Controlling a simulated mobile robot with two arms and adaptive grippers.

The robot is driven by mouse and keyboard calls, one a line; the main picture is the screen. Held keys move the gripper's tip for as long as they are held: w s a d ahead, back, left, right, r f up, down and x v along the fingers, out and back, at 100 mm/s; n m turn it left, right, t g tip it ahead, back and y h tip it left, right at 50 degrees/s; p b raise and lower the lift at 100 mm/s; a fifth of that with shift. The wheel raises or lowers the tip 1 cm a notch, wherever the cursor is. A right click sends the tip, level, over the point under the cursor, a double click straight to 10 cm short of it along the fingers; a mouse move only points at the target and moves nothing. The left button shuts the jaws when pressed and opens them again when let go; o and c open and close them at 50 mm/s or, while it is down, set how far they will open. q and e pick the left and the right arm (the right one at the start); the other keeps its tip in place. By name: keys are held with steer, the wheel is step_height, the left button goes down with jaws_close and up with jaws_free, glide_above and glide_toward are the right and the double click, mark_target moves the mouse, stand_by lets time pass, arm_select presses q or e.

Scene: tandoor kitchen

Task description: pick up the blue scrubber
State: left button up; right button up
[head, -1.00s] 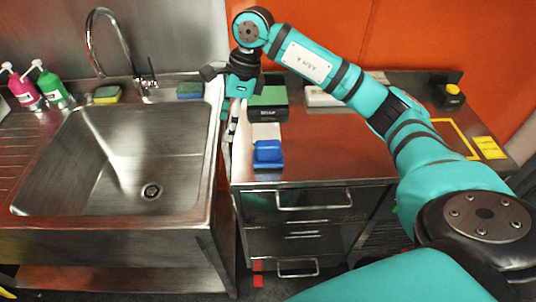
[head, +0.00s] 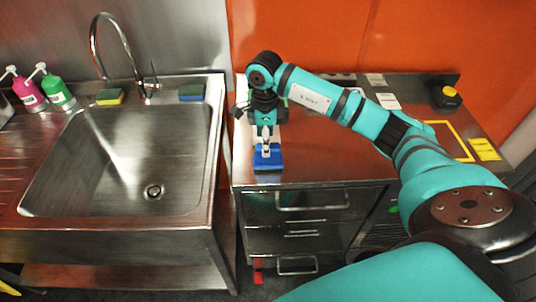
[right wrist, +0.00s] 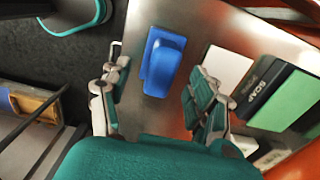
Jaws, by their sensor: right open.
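The blue scrubber (head: 268,160), a block with a raised grip on top, lies near the front edge of the steel counter, right of the sink. In the right wrist view the scrubber (right wrist: 163,62) shows between the two spread fingers, a little beyond them. My right gripper (head: 267,145) is open and empty, over the scrubber's back side and pointing down; it partly covers the scrubber in the head view. Its fingers also show in the right wrist view (right wrist: 152,88). I cannot tell whether they touch the scrubber. My left gripper is out of view.
A green and black soap box (right wrist: 286,94) and a white item (right wrist: 228,68) lie close to the right finger. The sink (head: 120,215) is left of the counter, with sponges (head: 191,92) on its back ledge. A yellow-and-black button (head: 447,96) stands at the counter's right back.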

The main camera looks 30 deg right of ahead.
steer(key=f+p, duration=0.1)
steer(key=f, duration=0.1)
steer(key=d+f+p, duration=0.1)
steer(key=f, duration=0.1)
steer(key=shift+f, duration=0.65)
jaws_close()
steer(key=shift+w+r, duration=0.1)
steer(key=shift+r, duration=0.4)
step_height(320, 180, up, 2)
steer(key=shift+r+b, duration=0.1)
steer(key=shift+b, duration=0.8)
steer(key=s+a+r+b, duration=0.1)
steer(key=s+a+b, duration=0.3)
steer(key=s+a, duration=0.6)
steer(key=s, duration=0.2)
steer(key=shift+s+r, duration=0.4)
